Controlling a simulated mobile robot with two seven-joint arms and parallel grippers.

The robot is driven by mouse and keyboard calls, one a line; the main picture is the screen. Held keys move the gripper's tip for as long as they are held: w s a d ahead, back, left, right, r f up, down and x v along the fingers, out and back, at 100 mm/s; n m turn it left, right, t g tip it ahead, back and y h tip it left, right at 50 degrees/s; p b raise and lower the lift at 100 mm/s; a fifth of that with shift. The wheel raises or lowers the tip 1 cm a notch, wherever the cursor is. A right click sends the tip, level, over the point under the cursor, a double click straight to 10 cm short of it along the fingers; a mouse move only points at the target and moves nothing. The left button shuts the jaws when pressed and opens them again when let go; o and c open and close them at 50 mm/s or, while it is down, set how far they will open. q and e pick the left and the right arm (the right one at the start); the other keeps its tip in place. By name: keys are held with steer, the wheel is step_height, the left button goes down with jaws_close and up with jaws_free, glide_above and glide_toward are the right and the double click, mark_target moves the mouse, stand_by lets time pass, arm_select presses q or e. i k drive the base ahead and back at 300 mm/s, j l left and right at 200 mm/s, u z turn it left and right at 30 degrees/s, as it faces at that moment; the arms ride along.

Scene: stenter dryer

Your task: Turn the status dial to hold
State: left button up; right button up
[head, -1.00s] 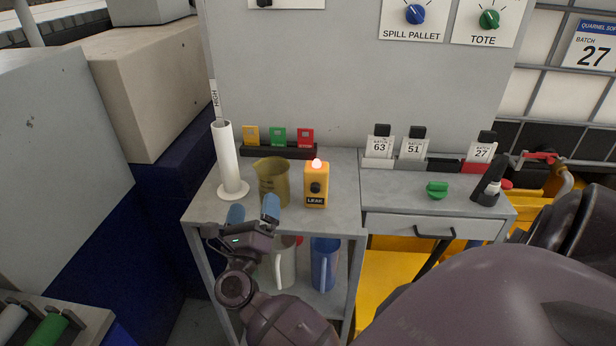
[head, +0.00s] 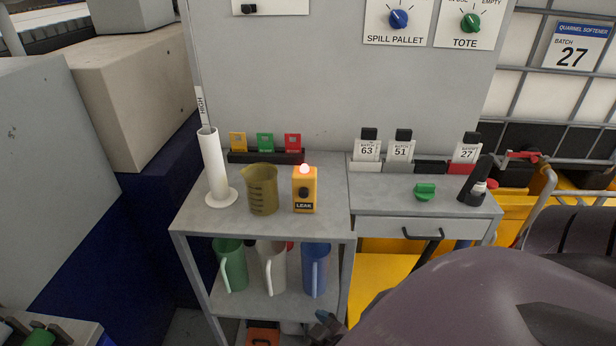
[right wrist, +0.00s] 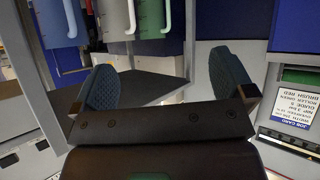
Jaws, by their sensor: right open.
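No dial marked "hold" can be read. A blue dial (head: 398,19) sits above the label SPILL PALLET on the back board. A green dial (head: 470,22) sits above the label TOTE, with EMPTY at its upper right and a partly cut-off label at its upper left. A panel with a black knob (head: 249,9) is cut off at the top edge. My right gripper (right wrist: 165,88) is open and empty in the right wrist view. In the head view it is low at the bottom edge, mostly cut off, well below the dials. My left gripper is not in view.
A grey cart (head: 325,220) holds a white cylinder (head: 213,170), a brown beaker (head: 262,190) and an orange LEAK box (head: 304,190) with a lit lamp. Jugs stand on its lower shelf. The board's middle is clear.

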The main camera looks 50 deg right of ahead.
mark_target(471, 23)
steer(key=k+l+z, duration=0.15)
steer(key=z, duration=2)
